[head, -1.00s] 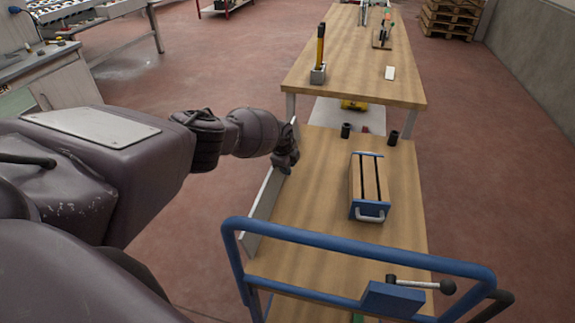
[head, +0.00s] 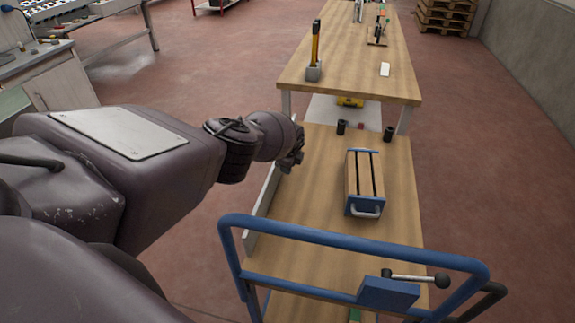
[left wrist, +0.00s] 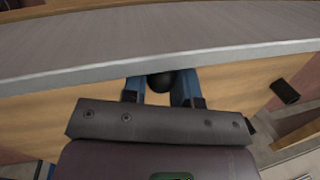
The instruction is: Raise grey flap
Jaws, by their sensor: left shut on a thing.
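The grey flap (head: 261,206) is a long, thin, light panel along the left edge of the wooden cart top. It stands up from that edge, at an angle I cannot judge exactly. My left gripper (head: 291,160) is at its far part and hides some of it. In the left wrist view the flap (left wrist: 160,45) crosses the upper picture as a broad grey band. My right gripper is not in view.
The wooden cart top (head: 320,225) carries a wooden block with blue ends (head: 365,183) and two black cylinders. A blue rail (head: 350,246) crosses its near end. Another wooden table (head: 350,70) stands beyond. Red floor is clear on the right.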

